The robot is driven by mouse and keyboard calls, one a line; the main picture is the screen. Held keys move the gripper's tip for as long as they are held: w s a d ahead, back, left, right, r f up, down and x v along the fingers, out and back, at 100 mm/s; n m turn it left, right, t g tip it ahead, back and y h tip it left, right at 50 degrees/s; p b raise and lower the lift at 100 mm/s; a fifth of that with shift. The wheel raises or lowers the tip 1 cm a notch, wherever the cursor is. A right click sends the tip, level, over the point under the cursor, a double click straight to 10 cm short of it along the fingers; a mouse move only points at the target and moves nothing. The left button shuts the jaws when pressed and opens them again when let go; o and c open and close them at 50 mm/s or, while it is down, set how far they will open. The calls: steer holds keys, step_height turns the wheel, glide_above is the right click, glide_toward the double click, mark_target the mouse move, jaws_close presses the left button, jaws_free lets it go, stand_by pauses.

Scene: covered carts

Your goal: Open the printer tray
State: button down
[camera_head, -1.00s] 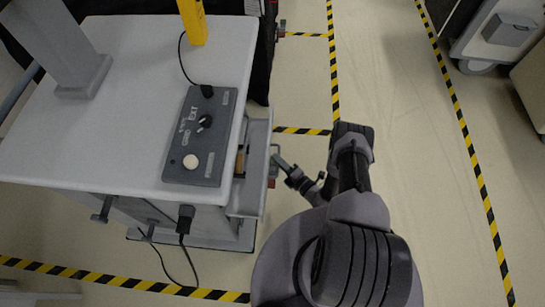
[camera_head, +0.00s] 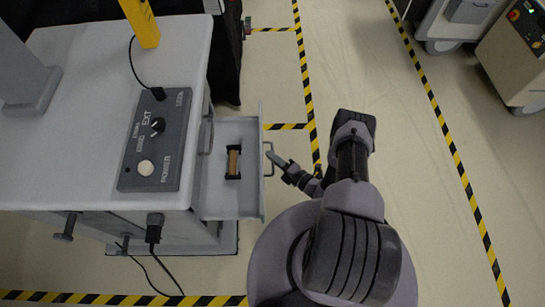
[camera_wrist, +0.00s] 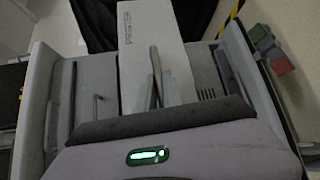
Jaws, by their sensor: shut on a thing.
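The printer tray (camera_head: 218,205) is a grey drawer that stands pulled out from the right side of the white-topped cart (camera_head: 85,110). A small brown roll (camera_head: 233,164) in a black holder lies inside it. A handle sits on the tray's front panel (camera_head: 262,195). My gripper (camera_head: 272,157) is shut on this handle, just right of the panel. In the wrist view my gripper's fingers (camera_wrist: 156,78) point ahead, in front of a pale lettered housing (camera_wrist: 125,35); what lies between the fingertips is hard to make out there.
A dark control panel (camera_head: 157,140) with a knob and a pale button sits on the cart top. Cables hang at the cart's front. Other carts (camera_head: 520,55) stand at the upper right. Open floor with yellow-black tape (camera_head: 455,150) lies to the right.

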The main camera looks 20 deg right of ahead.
steer(key=c, duration=1.5)
jaws_free()
steer(key=p+v, duration=0.4)
steer(key=v, duration=1.3)
steer(key=shift+s, duration=0.2)
steer(key=shift+d+r, duration=0.1)
steer(key=shift+r, duration=0.05)
